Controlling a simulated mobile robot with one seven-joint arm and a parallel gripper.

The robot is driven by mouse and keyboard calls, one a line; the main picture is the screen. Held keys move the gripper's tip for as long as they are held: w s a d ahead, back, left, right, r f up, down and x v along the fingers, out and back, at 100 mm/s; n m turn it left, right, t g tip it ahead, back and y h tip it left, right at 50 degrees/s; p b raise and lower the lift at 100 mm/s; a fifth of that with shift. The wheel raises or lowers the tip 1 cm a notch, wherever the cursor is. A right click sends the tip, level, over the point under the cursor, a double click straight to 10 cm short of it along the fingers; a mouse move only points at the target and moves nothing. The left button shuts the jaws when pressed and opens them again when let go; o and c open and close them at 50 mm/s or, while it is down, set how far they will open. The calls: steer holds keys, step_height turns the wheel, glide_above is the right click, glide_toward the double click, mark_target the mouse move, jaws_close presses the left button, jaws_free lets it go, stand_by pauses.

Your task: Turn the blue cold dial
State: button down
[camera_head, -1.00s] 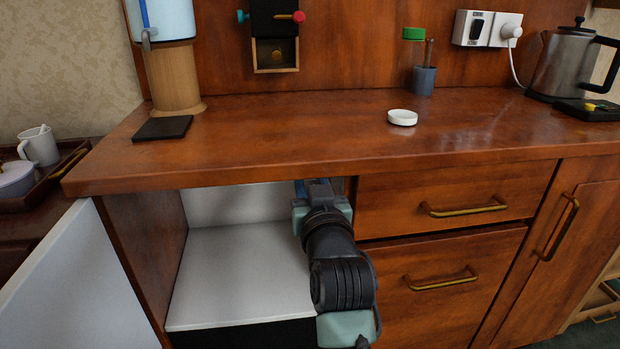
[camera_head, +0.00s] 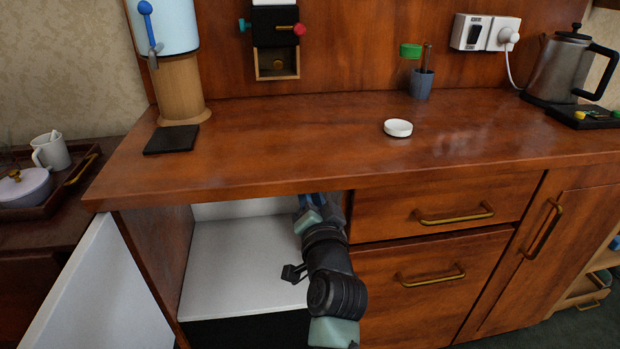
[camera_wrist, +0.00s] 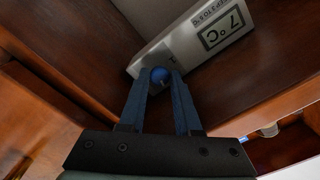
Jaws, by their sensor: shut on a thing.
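In the wrist view, the blue cold dial (camera_wrist: 160,75) sits at the end of a pale control unit (camera_wrist: 205,38) that carries a "7 °C" display. My gripper (camera_wrist: 159,84) has its two blue fingers on either side of the dial, shut on it. The fingertips hide the dial's sides, and I cannot tell how far it is turned. In the head view my arm reaches into the open white-lined cabinet (camera_head: 240,270) under the counter. The dial and fingertips are hidden there by the counter and my arm.
The wooden counter (camera_head: 300,165) overhangs the opening. The open white door (camera_head: 85,300) stands at left. A closed drawer front (camera_head: 440,205) is directly right of my arm. A white dish (camera_head: 398,128) and a kettle (camera_head: 560,70) stand on the counter, clear of my arm.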

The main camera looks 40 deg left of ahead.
steer(key=shift+m+p, duration=0.7)
steer(key=shift+m, duration=0.9)
steer(key=c, duration=0.6)
jaws_free()
steer(key=shift+r, duration=0.15)
